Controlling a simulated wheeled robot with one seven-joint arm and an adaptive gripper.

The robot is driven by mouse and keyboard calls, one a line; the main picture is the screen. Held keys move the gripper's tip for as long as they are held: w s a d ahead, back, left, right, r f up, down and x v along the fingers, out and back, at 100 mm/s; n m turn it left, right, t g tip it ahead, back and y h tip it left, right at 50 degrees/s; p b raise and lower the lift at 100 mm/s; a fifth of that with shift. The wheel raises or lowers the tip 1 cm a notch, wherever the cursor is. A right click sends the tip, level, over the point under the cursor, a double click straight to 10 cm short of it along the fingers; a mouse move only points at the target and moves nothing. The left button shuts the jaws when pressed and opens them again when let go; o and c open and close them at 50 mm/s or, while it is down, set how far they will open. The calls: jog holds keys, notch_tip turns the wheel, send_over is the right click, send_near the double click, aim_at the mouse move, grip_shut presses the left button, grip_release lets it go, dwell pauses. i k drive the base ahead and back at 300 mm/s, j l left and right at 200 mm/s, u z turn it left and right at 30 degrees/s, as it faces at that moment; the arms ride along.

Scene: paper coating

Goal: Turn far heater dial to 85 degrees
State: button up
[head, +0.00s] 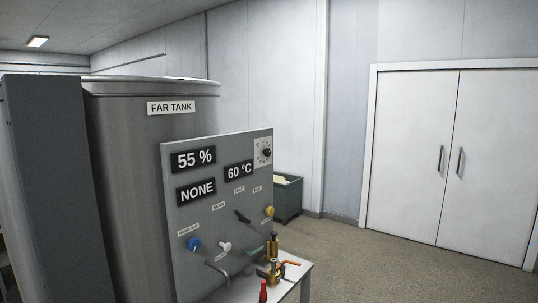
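A grey control panel (222,200) stands in front of a large metal tank whose sign reads FAR TANK (171,107). At the panel's upper right corner is a black round dial (265,153) on a white scale plate. Its scale marks are too small to read. A black temperature display (239,171) to the left of the dial reads 60 °C. Another display (193,159) reads 55 %, and a third display (196,192) below it reads NONE. My gripper is not in view.
Lower on the panel are a blue knob (194,244), a white knob (225,247), a yellow knob (269,212) and a black lever (242,216). Brass valves (273,247) stand on a small table below. A green bin (288,198) stands behind. Open floor (390,265) lies to the right, before white double doors (450,150).

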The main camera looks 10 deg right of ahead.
aim_at(267, 152)
jog(key=i+z, duration=0.25)
jog(key=i, duration=0.5)
jog(key=i+j+z, duration=0.2)
jog(key=i, duration=0.55)
jog(key=l, duration=0.1)
